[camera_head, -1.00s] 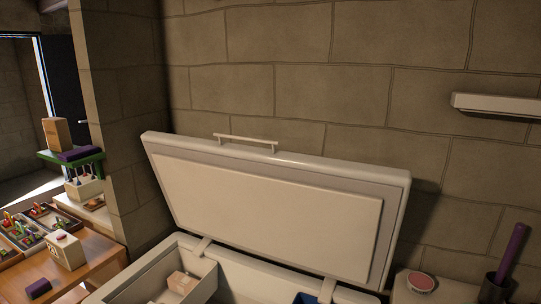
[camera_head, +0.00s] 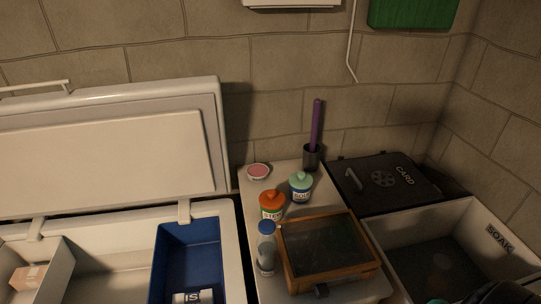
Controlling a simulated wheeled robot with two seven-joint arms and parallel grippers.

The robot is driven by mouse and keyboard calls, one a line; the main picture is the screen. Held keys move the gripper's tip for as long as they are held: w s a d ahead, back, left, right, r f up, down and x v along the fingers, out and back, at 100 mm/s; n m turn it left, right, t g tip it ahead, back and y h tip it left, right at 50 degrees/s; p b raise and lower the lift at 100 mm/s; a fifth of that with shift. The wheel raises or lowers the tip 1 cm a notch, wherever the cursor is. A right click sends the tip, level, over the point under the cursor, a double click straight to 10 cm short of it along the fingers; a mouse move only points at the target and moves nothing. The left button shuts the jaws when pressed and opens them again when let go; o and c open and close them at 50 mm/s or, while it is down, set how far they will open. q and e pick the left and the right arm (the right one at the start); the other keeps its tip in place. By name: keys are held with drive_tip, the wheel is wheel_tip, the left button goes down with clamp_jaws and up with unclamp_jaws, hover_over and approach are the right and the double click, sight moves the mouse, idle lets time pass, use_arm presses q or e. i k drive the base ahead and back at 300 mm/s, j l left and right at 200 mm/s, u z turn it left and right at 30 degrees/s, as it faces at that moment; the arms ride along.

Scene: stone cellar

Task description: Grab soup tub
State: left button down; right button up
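A tub with a pale green lid and a label that seems to read SOUP (camera_head: 301,188) stands upright on the counter right of the open chest freezer. An orange tub (camera_head: 271,206), its label apparently reading STEW, stands just in front of it to the left. Neither of my grippers shows clearly in the head view.
The freezer (camera_head: 230,240) has its lid up and holds a blue bin (camera_head: 188,240) with a labelled item. A blue-capped jar (camera_head: 266,250), wooden-framed box (camera_head: 288,272), pink-topped dish (camera_head: 258,172) and dark cup (camera_head: 311,158) crowd the counter. A SOAK basin (camera_head: 488,222) lies right.

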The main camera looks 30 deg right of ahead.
sight(300, 197)
drive_tip(key=z, duration=0.35)
drive_tip(key=l+z, duration=0.15)
drive_tip(key=z, duration=0.2)
drive_tip(key=i+z, duration=0.1)
drive_tip(key=z, duration=0.2)
